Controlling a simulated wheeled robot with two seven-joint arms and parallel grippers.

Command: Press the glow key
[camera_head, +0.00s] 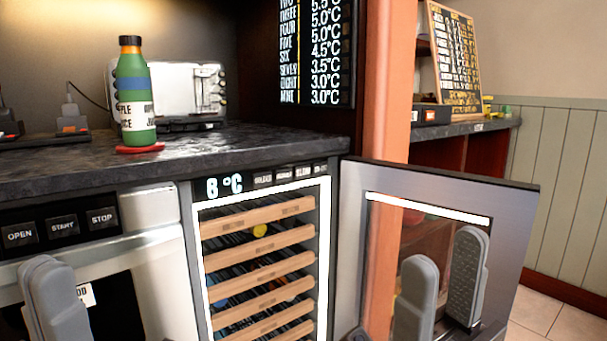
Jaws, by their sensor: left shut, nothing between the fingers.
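The cooler (188,235) stands with its front facing me. A strip at its top holds a "6 °C" display (224,186) and a row of small dark keys (284,175). Their labels are too small to read surely, so I cannot tell which is the glow key. A bright white border runs around the cooler's opening. My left gripper (42,268) is shut and empty, low at the left in front of the microwave, apart from the keys. My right gripper (444,250) is open and empty in front of the cooler's open door (510,205).
The microwave (150,210) with OPEN, START and STOP keys is at the left. A green bottle (133,95) stands on a red coaster (140,149) on the dark counter (60,165), before a toaster (180,90). The door swings out to the right. An orange post (388,80) stands behind it.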

